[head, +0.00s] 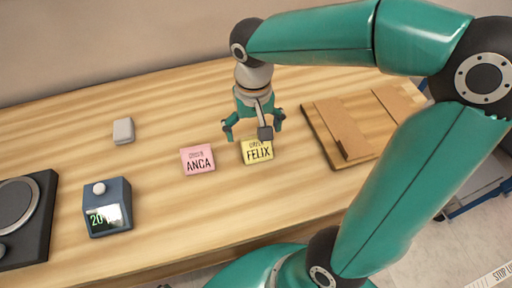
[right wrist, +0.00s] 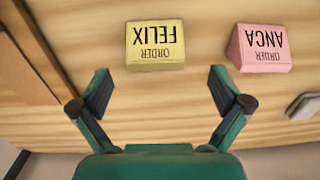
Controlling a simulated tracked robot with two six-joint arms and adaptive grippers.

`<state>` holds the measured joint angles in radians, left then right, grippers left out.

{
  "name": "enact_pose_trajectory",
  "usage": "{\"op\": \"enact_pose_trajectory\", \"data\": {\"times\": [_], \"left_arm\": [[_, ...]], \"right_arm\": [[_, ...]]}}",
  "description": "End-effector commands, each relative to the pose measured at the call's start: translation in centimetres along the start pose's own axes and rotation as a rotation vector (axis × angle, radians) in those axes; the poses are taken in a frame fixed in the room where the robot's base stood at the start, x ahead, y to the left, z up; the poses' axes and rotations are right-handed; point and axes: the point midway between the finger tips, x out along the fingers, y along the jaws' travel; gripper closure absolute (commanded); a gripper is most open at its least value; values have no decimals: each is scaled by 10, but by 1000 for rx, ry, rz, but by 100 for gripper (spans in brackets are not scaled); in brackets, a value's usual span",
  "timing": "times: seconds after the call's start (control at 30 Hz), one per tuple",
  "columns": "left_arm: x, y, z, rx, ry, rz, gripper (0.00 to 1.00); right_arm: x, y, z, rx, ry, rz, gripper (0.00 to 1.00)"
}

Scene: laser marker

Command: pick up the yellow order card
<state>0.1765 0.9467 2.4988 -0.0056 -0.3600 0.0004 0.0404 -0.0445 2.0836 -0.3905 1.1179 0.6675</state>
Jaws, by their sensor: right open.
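The yellow order card (head: 257,150) reads "ORDER FELIX" and stands on the wooden table, to the right of a pink card. My right gripper (head: 254,132) is over it in the head view, and its camera part hides a bit of the card's top edge. In the right wrist view the yellow card (right wrist: 155,45) appears upside down, ahead of the open fingers of my right gripper (right wrist: 162,92) and near the middle between them. Nothing is between the fingers. My left gripper is not in view.
The pink card (head: 198,159) reading "ORDER ANCA" stands close to the left of the yellow one. A wooden board (head: 322,134) lies to the right. A blue device with a display (head: 107,207), a small grey block (head: 123,131) and a black machine (head: 40,222) are at left.

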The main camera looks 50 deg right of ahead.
Motion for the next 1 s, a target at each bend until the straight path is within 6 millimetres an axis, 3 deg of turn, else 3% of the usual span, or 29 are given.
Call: {"op": "enact_pose_trajectory", "data": {"times": [0.33, 0.67, 1.0], "left_arm": [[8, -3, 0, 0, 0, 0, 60], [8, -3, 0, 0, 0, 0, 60], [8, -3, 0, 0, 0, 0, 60]], "right_arm": [[45, 6, 0, 0, -4, 2, 0], [50, 6, 0, 0, -1, 1, 2], [50, 6, 0, 0, -1, 1, 58]]}}
